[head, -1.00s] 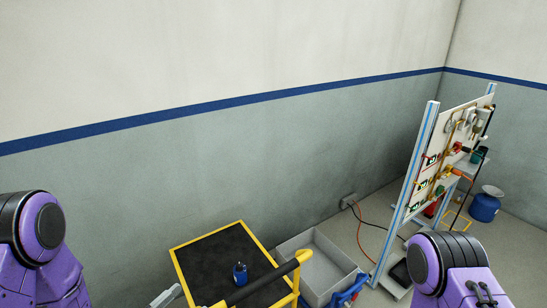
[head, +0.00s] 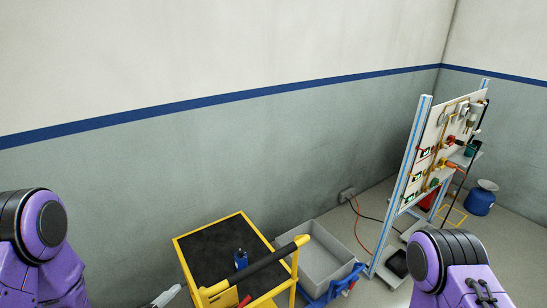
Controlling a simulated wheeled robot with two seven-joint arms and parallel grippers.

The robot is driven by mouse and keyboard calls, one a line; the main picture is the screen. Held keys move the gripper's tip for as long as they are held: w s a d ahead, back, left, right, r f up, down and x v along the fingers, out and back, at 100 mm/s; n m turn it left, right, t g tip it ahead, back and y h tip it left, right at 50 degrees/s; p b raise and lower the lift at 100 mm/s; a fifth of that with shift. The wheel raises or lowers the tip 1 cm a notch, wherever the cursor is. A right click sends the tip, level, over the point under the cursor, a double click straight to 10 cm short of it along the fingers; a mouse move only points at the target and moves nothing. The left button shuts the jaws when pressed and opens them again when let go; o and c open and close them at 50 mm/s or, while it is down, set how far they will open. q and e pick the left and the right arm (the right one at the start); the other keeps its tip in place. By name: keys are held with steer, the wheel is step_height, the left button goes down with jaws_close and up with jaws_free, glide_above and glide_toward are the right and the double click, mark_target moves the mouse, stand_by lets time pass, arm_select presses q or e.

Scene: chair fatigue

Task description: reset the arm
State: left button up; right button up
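My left arm (head: 45,240) shows at the lower left as a purple and black joint. My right arm (head: 450,265) shows at the lower right in the same colours. Both arms run out of the bottom of the head view. Neither gripper's fingertips can be made out. Both arms are apart from the cart and the panel in the picture.
A yellow cart with a black top (head: 205,250) stands at the bottom middle, a small blue object (head: 241,259) on it. A grey bin (head: 322,262) is beside it. A panel with pipes and valves (head: 435,150) stands at the right, a blue canister (head: 481,200) behind. Cables cross the floor.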

arm_select(q)
steer(key=s+a+f+m+g+y+b, duration=0.35)
steer(key=f+m+b, duration=0.2)
steer(key=f, duration=0.65)
steer(key=s+a+f+m+g+y+b, duration=0.2)
steer(key=s+a+f+m+y+b, duration=0.25)
steer(key=f, duration=0.75)
steer(key=s+f+m+g+y+b, duration=0.1)
steer(key=s+f+g+b, duration=0.1)
steer(key=s+f+b, duration=0.4)
steer(key=s+f+m+g+y+b, duration=0.1)
steer(key=s+f+b, duration=0.5)
steer(key=f, duration=0.6)
steer(key=shift+f+m+g+b, duration=0.2)
steer(key=shift+m+g+b, duration=0.3)
steer(key=shift+g+b, duration=0.6)
steer(key=shift+s, duration=0.1)
